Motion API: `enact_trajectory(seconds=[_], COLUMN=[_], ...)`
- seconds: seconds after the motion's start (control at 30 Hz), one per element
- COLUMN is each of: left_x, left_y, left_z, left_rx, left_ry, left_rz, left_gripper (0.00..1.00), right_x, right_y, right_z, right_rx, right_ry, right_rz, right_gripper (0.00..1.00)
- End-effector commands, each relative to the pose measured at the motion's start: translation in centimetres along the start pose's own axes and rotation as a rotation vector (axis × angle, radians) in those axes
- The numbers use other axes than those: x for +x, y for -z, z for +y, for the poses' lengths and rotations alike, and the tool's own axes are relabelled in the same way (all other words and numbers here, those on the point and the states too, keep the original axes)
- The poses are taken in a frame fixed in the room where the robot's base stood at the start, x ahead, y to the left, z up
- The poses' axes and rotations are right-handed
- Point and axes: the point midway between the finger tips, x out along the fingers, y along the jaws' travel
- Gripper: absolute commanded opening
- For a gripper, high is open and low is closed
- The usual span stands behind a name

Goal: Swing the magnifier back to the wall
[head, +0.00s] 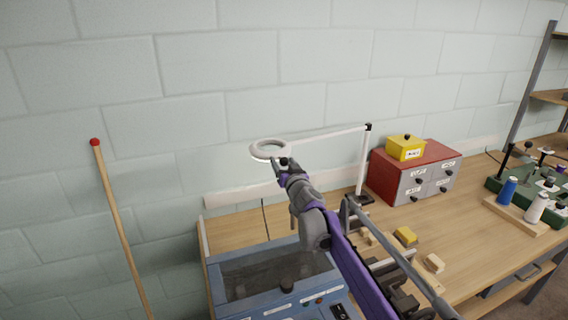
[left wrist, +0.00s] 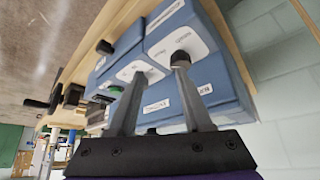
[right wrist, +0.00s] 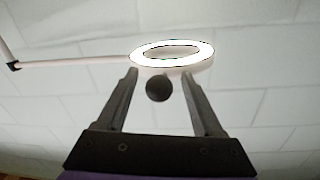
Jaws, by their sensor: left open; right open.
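The magnifier is a white ring (head: 254,150) on a thin white arm (head: 325,137), which reaches left from an upright post (head: 362,165) on the bench. In the right wrist view its lit ring (right wrist: 141,56) is just beyond the fingertips. A dark round knob (right wrist: 159,88) sits below the ring, between the fingers. My right gripper (right wrist: 160,75) is open around this knob, with visible gaps on both sides. In the head view it is just below the ring. My left gripper (left wrist: 158,66) is open in front of a blue box with knobs (left wrist: 217,50), and is out of the head view.
A red cabinet (head: 380,178) with grey drawers and a yellow box (head: 405,149) on top stands right of the post. Small blocks (head: 434,263) lie on the bench (head: 490,240). A red-tipped pole (head: 118,220) leans on the wall (head: 200,80) at left.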

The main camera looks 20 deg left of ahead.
Motion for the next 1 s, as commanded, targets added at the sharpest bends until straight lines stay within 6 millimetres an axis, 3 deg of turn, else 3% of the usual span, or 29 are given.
enact_trajectory(seconds=[0.27,0.7,1.0], left_x=[0.0,0.0,0.0], left_y=[0.0,0.0,0.0], left_z=[0.0,0.0,0.0], left_rx=[0.0,0.0,0.0], left_ry=[0.0,0.0,0.0], left_rz=[0.0,0.0,0.0], left_gripper=[0.5,0.5,0.5], right_x=[-1.0,-8.6,-10.8], right_y=[0.1,0.0,0.0], right_z=[0.0,0.0,0.0], right_rx=[0.0,-0.001,0.0], right_ry=[0.001,0.0,0.0], right_rz=[0.001,0.0,0.0], right_gripper=[0.69,0.69,0.69])
